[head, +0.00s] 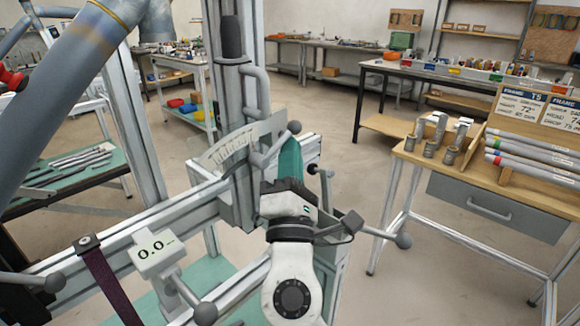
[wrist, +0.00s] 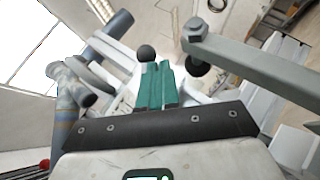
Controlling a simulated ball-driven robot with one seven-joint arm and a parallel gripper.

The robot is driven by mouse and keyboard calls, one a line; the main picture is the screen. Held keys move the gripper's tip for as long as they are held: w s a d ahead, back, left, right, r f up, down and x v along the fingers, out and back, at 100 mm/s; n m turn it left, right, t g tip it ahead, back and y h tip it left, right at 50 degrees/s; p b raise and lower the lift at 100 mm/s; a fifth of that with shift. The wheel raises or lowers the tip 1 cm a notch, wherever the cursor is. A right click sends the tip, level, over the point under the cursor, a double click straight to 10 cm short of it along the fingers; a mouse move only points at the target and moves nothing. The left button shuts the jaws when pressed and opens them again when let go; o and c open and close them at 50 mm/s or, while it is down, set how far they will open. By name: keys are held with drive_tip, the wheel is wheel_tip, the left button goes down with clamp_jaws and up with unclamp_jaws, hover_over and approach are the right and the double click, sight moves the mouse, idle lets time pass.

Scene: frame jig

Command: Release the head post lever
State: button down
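A lever with a dark ball knob (head: 294,127) sits at the upright post (head: 227,100), beside the angle scale (head: 228,150). No label tells whether it is the head post lever. My gripper (head: 290,143) has teal fingers pointing up just below this knob. In the wrist view the two fingers (wrist: 159,64) lie side by side with almost no gap, and nothing shows between them. A dark ball knob (wrist: 146,53) appears just past their tips, slightly left. I cannot tell whether they touch it.
A grey bar with a bolt (wrist: 250,65) crosses close on the right in the wrist view, with another dark knob (wrist: 197,67) under its end. Other ball-ended handles (head: 403,241) stick out from the jig. A 0.0 readout (head: 157,250) sits on the rail. A workbench (head: 480,180) stands right.

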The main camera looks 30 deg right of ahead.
drive_tip(key=shift+d+r, duration=0.1)
drive_tip(key=shift+r, duration=0.8)
drive_tip(key=shift+s+d+r, duration=0.1)
drive_tip(key=shift+r, duration=0.05)
drive_tip(key=b+v, duration=0.3)
drive_tip(key=v, duration=0.8)
drive_tip(key=shift+a+f, duration=0.4)
drive_tip(key=shift+f, duration=0.05)
